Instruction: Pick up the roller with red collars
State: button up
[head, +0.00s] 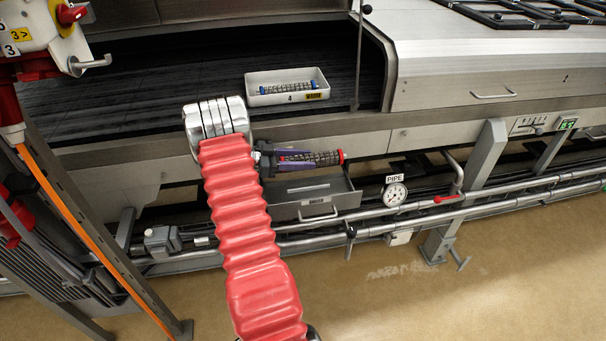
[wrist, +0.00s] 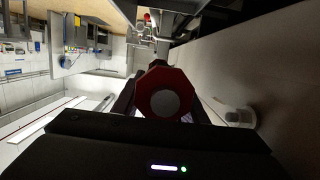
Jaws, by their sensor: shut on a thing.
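My gripper (head: 277,158) is at the end of my red-sleeved arm, in front of the machine and above an open drawer. It is shut on the roller with red collars (head: 318,157), a dark ribbed rod with a red collar at its right end. The roller lies roughly level and points right, clear of the drawer below. In the wrist view, the roller's red end (wrist: 165,100) with a pale round centre faces the camera between the dark fingers. The roller's left end is hidden by the gripper in the head view.
A white tray (head: 255,101) holds a similar roller with blue collars (head: 290,88) on the dark bed. The open grey drawer (head: 345,198) sits below my gripper. Pipes (head: 480,208) and a gauge labelled PIPE (head: 395,194) run along the front. A post with an orange stripe (head: 75,215) stands left.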

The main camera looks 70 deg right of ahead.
aim_at(303, 156)
notch_tip(303, 156, up, 14)
jog(key=shift+f, duration=0.2)
